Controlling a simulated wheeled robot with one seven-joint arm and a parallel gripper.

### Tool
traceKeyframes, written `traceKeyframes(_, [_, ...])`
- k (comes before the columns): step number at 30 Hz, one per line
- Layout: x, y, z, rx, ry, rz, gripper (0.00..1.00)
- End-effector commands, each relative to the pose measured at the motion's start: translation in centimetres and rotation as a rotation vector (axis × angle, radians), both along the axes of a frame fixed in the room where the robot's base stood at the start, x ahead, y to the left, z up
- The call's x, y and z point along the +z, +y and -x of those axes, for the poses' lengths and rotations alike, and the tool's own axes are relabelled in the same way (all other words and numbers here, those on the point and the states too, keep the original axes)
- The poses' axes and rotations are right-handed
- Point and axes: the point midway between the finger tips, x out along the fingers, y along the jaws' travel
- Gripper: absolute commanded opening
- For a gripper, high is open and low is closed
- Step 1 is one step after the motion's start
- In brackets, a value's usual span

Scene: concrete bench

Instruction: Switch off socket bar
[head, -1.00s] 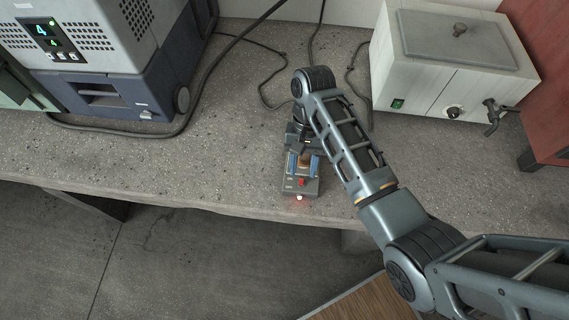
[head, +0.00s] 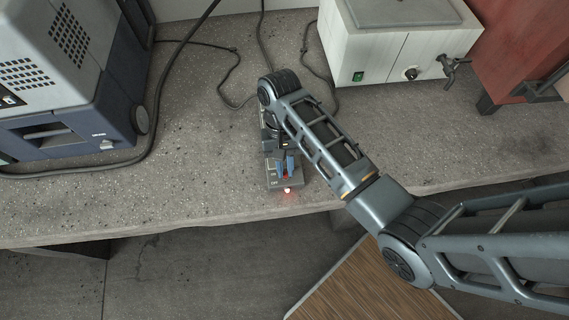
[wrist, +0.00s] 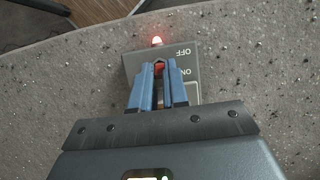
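In the wrist view the bar's end (wrist: 187,60) shows "OFF" on the lamp side and "ON" farther back. My gripper (head: 286,172) points down over this end. My arm hides the bar's rear part.
A grey and blue instrument (head: 70,110) stands at the left, with a thick black cable beside it. A white water-bath box (head: 390,55) stands at the back right, near a red cabinet (head: 520,45). Bare bench lies on both sides of the bar.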

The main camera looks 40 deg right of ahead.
Motion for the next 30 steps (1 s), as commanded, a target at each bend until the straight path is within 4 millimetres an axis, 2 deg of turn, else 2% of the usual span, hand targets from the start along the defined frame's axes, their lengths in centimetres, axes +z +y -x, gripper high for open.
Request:
traceKeyframes(1, [0.0,0.0,0.0,0.000,0.000,0.000,0.09])
traceKeyframes(4, [0.0,0.0,0.0,0.000,0.000,0.000,0.00])
traceKeyframes(17, [0.0,0.1,0.1,0.001,-0.027,0.016,0.00])
traceKeyframes(30, [0.2,0.9,1.3,0.003,-0.265,0.176,0.00])
